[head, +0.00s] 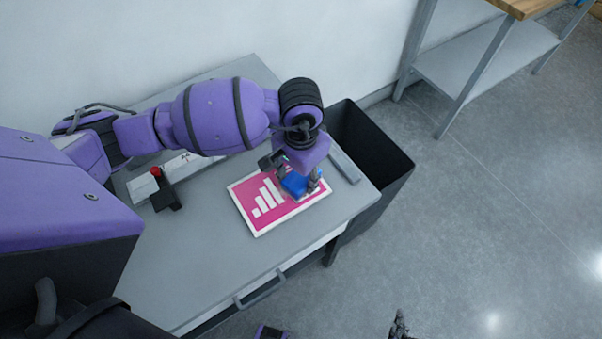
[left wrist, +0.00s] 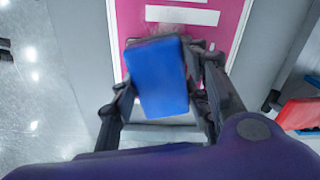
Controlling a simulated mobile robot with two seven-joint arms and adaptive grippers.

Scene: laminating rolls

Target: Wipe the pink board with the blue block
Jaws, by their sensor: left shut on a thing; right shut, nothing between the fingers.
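The pink board (head: 245,196) lies flat on the grey table, with a white border and white bars printed on it. My left gripper (head: 293,182) is over the right part of the board and is shut on the blue block (head: 296,184). In the left wrist view the blue block (left wrist: 160,78) sits between the two fingers, above the pink board (left wrist: 128,22). I cannot tell for certain whether the block touches the board. My right gripper (head: 399,325) shows only partly at the bottom edge, shut and empty, over the floor away from the table.
The grey table (head: 210,260) has free room in front of the board. A black device with a red knob (head: 160,188) stands left of it. A grey bar (head: 344,166) lies at the right table edge. A black bin (head: 388,160) stands beyond, and a shelf (head: 485,60) further back.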

